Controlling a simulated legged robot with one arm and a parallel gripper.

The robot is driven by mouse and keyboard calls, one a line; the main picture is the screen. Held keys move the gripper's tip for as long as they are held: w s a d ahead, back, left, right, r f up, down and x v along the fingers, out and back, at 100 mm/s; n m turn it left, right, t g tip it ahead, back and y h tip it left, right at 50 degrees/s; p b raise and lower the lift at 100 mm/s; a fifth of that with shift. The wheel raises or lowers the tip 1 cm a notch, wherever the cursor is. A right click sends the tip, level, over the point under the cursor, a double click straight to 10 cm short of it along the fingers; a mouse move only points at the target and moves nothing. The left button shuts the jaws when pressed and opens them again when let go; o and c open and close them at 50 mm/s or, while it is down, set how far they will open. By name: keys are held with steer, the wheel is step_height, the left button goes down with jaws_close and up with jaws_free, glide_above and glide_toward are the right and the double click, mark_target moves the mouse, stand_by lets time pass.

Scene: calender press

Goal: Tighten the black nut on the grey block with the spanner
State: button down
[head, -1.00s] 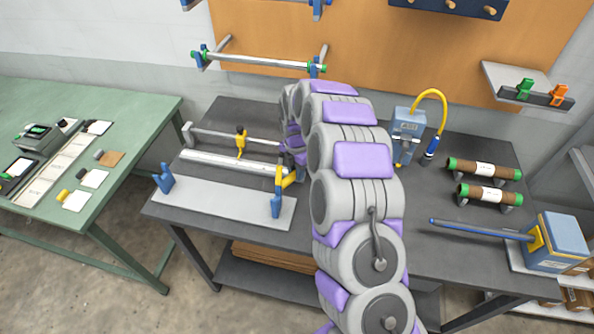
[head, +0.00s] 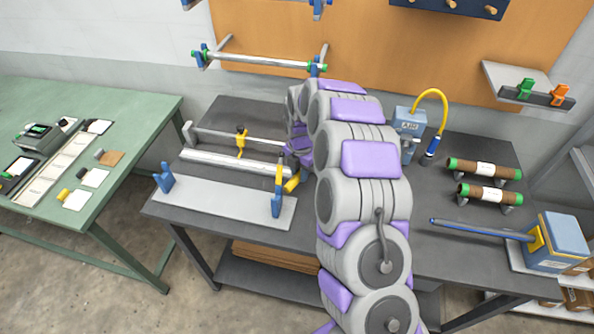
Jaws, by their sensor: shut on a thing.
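My gripper (head: 298,158) is at the end of my purple and grey arm, low over the right end of the press, and my arm hides most of it. It is shut on a yellow thing (head: 292,184); I cannot tell whether this is the spanner. A thin upright yellow piece (head: 279,174) stands just left of it, above a blue post (head: 276,204). I cannot make out the black nut or the grey block; they may be behind my arm.
The dark workbench (head: 235,112) carries a pale roller (head: 235,163), a yellow and black clamp (head: 240,140) and a light plate (head: 222,203). At right are a blue-grey device (head: 410,121), brown rolls (head: 485,169) and a blue rod (head: 470,229). A green table (head: 120,115) stands left.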

steer(key=shift+w+d+r, duration=0.1)
steer(key=shift+r, duration=0.1)
stand_by(0.3)
steer(key=shift+r+p, duration=0.8)
steer(key=shift+r, duration=1.5)
steer(key=c, duration=1.4)
jaws_free()
steer(key=shift+c, duration=0.2)
jaws_close()
